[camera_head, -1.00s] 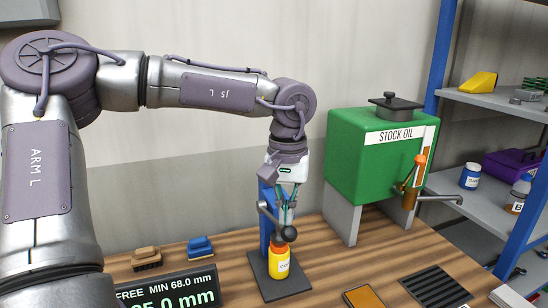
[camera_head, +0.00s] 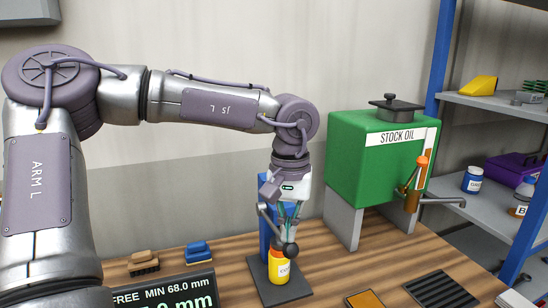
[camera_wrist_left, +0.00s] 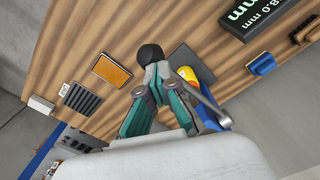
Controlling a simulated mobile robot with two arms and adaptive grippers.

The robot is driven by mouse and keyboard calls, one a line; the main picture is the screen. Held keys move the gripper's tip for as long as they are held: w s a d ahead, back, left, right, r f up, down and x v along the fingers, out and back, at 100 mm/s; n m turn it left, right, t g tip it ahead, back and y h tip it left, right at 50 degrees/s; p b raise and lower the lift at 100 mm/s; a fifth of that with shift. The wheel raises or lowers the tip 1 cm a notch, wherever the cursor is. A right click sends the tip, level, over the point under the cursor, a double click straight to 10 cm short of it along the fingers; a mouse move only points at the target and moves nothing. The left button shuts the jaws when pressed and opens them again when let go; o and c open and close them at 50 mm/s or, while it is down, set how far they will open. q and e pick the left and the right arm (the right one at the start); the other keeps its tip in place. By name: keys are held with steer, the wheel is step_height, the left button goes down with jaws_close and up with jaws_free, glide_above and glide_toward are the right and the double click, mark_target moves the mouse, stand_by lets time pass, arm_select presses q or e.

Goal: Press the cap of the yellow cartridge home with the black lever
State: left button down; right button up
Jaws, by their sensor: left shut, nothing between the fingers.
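The yellow cartridge (camera_head: 279,270) stands upright on the dark base plate (camera_head: 296,290) of a blue press (camera_head: 265,222). It has a pale label, and an orange part shows at its top. The black knob (camera_head: 290,250) of the lever is beside the cartridge's top and partly hides it. The lever's grey arm slopes down to the knob. My left gripper (camera_head: 289,238) is shut and empty, its fingertips right above the knob and seemingly touching it. In the left wrist view the knob (camera_wrist_left: 150,54) is at the fingertips, with the cartridge (camera_wrist_left: 187,73) beside them. How the cap sits cannot be told.
A green stock oil tank (camera_head: 375,160) stands behind to the right. Two brushes (camera_head: 143,262) (camera_head: 198,252) and a black display (camera_head: 168,292) are at left. An orange pad (camera_head: 365,300) and a ribbed black mat (camera_head: 440,290) lie at front right.

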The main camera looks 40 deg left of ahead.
mark_target(289, 244)
arm_select(q)
steer(key=shift+f, duration=0.1)
steer(key=shift+s+d+f+b, duration=0.1)
steer(key=shift+d+f+b, duration=0.05)
steer(key=shift+f+b, duration=0.6)
steer(key=shift+s+d+f+b, duration=0.1)
steer(key=shift+d+f+b, duration=0.05)
steer(key=shift+f+b, duration=0.6)
steer(key=shift+f, duration=0.15)
steer(key=shift+f+b, duration=0.6)
steer(key=shift+f, duration=0.15)
step_height(289, 244, up, 12)
steer(key=p, duration=0.9)
steer(key=shift+r+p, duration=0.25)
steer(key=shift+p, duration=0.15)
steer(key=shift+s+d+f, duration=0.1)
